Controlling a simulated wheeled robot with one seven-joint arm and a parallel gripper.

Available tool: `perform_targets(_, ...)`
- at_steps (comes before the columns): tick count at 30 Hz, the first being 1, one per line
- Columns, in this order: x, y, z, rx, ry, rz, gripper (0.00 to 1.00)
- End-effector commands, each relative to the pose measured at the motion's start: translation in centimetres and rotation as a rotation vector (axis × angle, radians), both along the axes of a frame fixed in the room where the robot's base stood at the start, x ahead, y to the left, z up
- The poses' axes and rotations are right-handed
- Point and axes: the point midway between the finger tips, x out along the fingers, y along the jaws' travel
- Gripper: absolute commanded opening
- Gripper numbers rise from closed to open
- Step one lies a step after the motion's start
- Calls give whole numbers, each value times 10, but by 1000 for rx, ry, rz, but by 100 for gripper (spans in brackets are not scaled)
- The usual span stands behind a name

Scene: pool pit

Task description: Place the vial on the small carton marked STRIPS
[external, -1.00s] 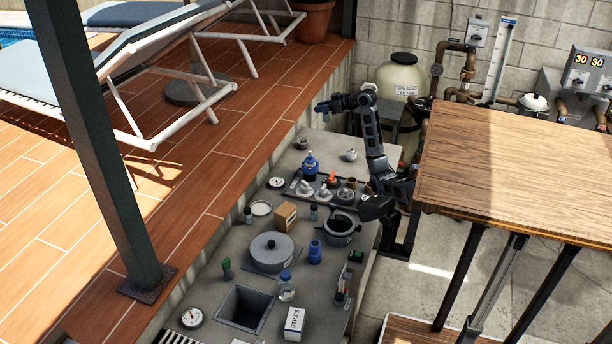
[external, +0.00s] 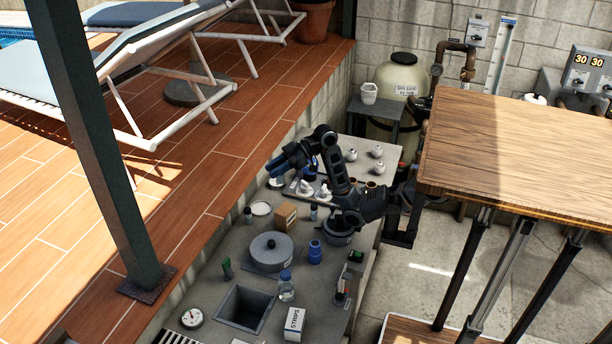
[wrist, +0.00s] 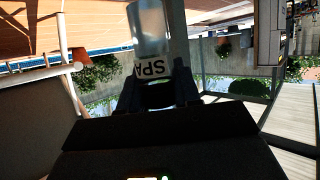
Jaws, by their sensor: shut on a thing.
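The small white carton marked STRIPS (external: 294,324) stands at the near end of the grey counter, right of the square opening. My gripper (external: 278,168) is over the far part of the counter, well away from the carton. In the wrist view my gripper (wrist: 156,88) is shut on a clear grey vial (wrist: 149,28) with a white label reading SPA. The vial sticks out beyond the fingers, and its lower part is hidden between them. In the external view I cannot make out the vial clearly. The carton does not show in the wrist view.
Between gripper and carton stand a cardboard box (external: 286,216), a round lidded pot (external: 271,252), a blue bottle (external: 315,252) and a clear blue-capped bottle (external: 286,287). The square opening (external: 245,307) lies left of the carton. A wooden table (external: 520,160) is at right.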

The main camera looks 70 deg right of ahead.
Motion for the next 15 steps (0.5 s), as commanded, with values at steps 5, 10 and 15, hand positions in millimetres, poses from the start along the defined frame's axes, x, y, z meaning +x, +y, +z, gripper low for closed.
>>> perform_targets(5,-39,77,3,1,1,161,3)
perform_targets(10,-87,140,5,3,2,313,3)
perform_targets(15,-131,183,6,4,2,434,3)
